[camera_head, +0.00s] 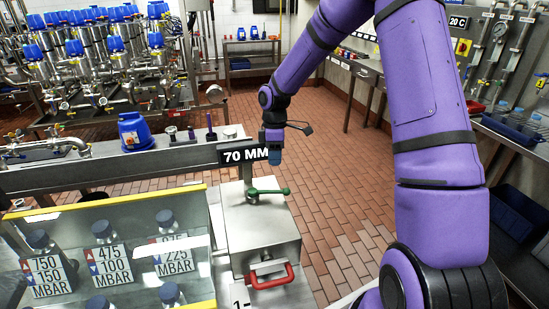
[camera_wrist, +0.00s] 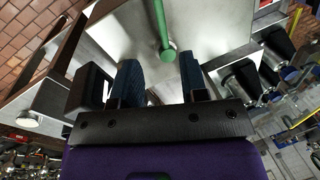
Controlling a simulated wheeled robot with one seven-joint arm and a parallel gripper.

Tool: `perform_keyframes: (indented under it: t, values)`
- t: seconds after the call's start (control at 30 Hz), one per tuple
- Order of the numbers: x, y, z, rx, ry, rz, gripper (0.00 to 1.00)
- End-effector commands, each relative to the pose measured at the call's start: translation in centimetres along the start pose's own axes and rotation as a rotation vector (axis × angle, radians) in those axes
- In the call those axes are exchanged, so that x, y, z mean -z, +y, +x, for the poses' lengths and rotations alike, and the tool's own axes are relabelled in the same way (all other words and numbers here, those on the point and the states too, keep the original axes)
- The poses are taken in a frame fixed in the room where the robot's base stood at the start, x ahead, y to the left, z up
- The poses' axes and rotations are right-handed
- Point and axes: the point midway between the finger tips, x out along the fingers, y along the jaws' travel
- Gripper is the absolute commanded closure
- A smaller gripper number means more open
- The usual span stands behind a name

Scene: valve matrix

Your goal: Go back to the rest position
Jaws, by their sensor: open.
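My gripper (camera_head: 272,157) hangs at the end of my purple arm, beside the "70 MM" sign (camera_head: 244,154) and above the far side of a steel box. In the wrist view its two blue-padded fingers (camera_wrist: 160,85) stand apart with nothing held between them. A green lever handle (camera_head: 268,192) lies on top of the steel box (camera_head: 262,228), below my gripper and apart from it in the head view. In the wrist view the green handle (camera_wrist: 162,30) shows beyond the fingertips. A red handle (camera_head: 270,277) is on the box's front.
A glass-sided case (camera_head: 110,200) with bottles and pressure labels stands at left. A valve matrix with blue-topped units (camera_head: 100,60) fills the back left. A steel bench (camera_head: 515,140) with bottles runs along the right. The tiled floor (camera_head: 340,200) between is clear.

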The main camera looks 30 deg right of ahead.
Motion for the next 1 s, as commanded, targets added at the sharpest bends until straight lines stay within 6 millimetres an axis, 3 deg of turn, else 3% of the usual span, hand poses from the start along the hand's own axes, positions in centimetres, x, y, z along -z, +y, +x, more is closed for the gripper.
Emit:
perform_keyframes:
  t: [0.27,0.47,0.8,1.0]
  values:
    - [0.0,-0.1,-0.1,-0.002,-0.001,0.002,0.60]
    - [-0.4,-1.8,-3.1,-0.052,-0.023,0.064,0.60]
    - [-2.1,-8.8,-11.4,-0.210,-0.035,0.304,0.60]
    - [-3.4,-13.5,-15.2,-0.297,0.002,0.452,0.60]
